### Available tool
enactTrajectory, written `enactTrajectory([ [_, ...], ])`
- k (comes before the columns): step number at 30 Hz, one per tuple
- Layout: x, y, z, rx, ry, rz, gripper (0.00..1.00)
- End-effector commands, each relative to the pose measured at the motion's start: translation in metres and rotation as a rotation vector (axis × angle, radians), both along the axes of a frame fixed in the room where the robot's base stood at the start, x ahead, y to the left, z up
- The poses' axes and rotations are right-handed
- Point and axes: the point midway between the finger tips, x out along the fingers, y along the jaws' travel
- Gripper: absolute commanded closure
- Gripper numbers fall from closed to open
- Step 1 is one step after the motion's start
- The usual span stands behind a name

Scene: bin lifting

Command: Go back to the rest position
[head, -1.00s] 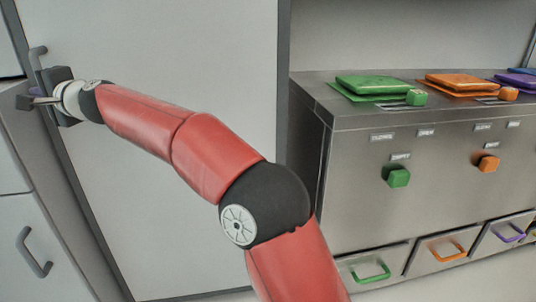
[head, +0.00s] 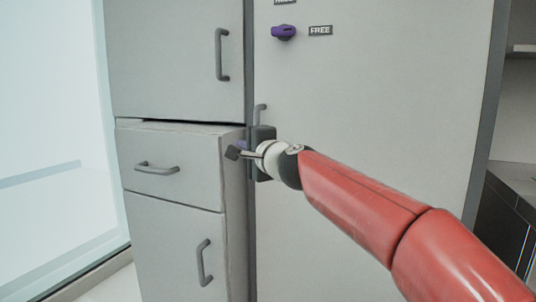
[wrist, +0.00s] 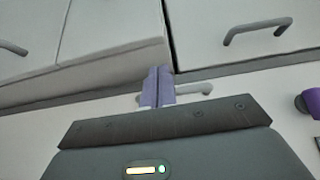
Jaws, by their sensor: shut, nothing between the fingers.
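My gripper (head: 240,147) is at the end of my red arm, in front of the edge between the grey cabinet (head: 180,60) and the tall pale door (head: 380,90). In the wrist view its two purple fingers (wrist: 158,86) are together with nothing between them. A small grey handle (head: 260,114) on the door shows just above my gripper in the head view. In the wrist view a pale handle (wrist: 195,89) lies behind the fingertips; I cannot tell whether they touch it.
The cabinet has a drawer handle (head: 157,168), an upper handle (head: 221,55) and a lower handle (head: 204,263). A purple knob (head: 284,32) sits on the door beside a FREE label (head: 320,30). A glass panel (head: 55,150) stands at the left.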

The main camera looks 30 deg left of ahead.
Motion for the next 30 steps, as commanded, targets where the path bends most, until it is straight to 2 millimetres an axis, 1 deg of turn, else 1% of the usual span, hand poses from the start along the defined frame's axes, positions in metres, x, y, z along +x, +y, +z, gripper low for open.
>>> enactTrajectory([
  [1, -0.011, -0.003, -0.002, 0.001, -0.003, 0.001, 1.00],
  [3, -0.023, -0.006, -0.002, 0.000, -0.002, 0.001, 1.00],
  [7, -0.039, -0.010, 0.000, 0.000, -0.002, 0.001, 1.00],
  [12, -0.047, -0.012, 0.000, 0.001, 0.001, 0.001, 1.00],
  [17, -0.048, -0.013, 0.001, -0.004, -0.003, 0.000, 1.00],
  [20, -0.051, -0.026, -0.005, -0.066, -0.046, -0.006, 1.00],
  [23, -0.056, -0.062, -0.022, -0.226, -0.138, -0.025, 1.00],
  [26, -0.064, -0.123, -0.055, -0.468, -0.235, -0.052, 1.00],
  [27, -0.067, -0.150, -0.071, -0.566, -0.260, -0.063, 1.00],
  [29, -0.074, -0.191, -0.092, -0.703, -0.282, -0.073, 1.00],
  [30, -0.079, -0.218, -0.107, -0.787, -0.288, -0.079, 1.00],
])
